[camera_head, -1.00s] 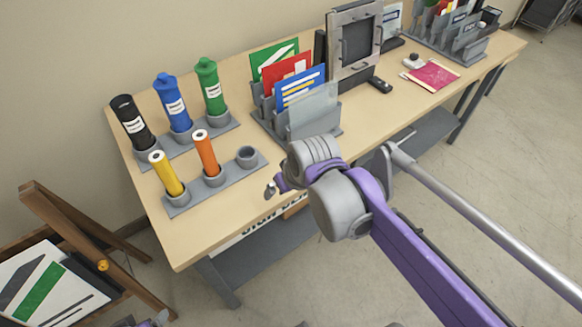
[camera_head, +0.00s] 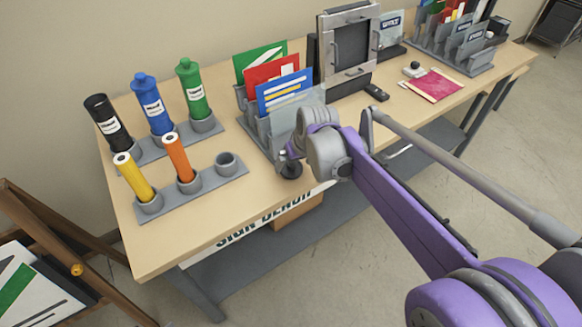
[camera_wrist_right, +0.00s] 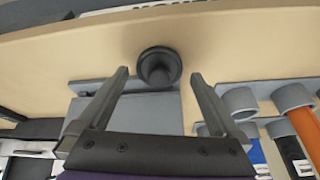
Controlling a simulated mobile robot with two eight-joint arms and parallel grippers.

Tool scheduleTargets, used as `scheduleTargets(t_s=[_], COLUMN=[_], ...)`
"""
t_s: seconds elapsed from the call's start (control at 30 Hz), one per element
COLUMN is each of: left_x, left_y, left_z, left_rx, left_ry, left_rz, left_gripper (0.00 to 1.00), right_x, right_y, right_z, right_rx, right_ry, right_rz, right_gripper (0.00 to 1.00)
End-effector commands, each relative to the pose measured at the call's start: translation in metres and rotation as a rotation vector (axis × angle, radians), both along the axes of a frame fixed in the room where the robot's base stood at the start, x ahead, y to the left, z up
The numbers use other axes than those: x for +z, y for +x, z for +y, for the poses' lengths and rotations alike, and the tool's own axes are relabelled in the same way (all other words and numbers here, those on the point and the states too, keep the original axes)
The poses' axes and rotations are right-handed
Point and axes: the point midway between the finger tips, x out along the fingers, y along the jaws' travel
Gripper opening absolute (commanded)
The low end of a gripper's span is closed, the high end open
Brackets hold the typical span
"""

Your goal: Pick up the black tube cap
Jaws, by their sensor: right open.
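The black tube cap (camera_head: 291,171) sits near the front edge of the bench, just in front of the grey file rack. It also shows as a round dark disc in the right wrist view (camera_wrist_right: 158,68). My right gripper (camera_head: 287,159) is right at the cap in the head view and partly covers it. In the right wrist view my right gripper (camera_wrist_right: 159,76) is open, with one finger on each side of the cap and gaps visible on both sides. A black tube (camera_head: 108,125) stands at the back left of the bench. My left gripper is out of view.
Blue (camera_head: 152,104) and green (camera_head: 192,90) tubes stand beside the black one. Yellow (camera_head: 133,177) and orange (camera_head: 179,158) rolls stand in the front holder, beside an empty cup (camera_head: 227,163). The file rack (camera_head: 262,138) is close behind my right gripper. The left front bench is clear.

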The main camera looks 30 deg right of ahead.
Motion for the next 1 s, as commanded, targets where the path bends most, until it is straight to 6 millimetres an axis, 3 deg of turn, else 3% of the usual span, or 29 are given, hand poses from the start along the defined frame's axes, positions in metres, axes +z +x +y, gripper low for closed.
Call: scheduleTargets(t_s=[0.17, 0.43, 0.8, 1.0], left_x=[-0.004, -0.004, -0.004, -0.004], left_y=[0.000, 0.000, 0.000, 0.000], left_z=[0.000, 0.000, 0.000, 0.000], left_rx=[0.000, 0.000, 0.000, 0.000], left_ry=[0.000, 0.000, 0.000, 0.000], left_rz=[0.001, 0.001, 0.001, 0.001], left_gripper=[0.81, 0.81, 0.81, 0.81], right_x=[-0.022, -0.024, -0.024, -0.024], right_y=[0.009, 0.010, 0.010, 0.010], right_z=[0.000, 0.000, 0.000, 0.000], right_rx=[0.001, 0.000, 0.000, 0.000], right_ry=[0.000, 0.000, 0.000, 0.000], right_rz=[0.000, 0.000, 0.000, 0.000], right_gripper=[1.00, 1.00, 0.35, 0.33])
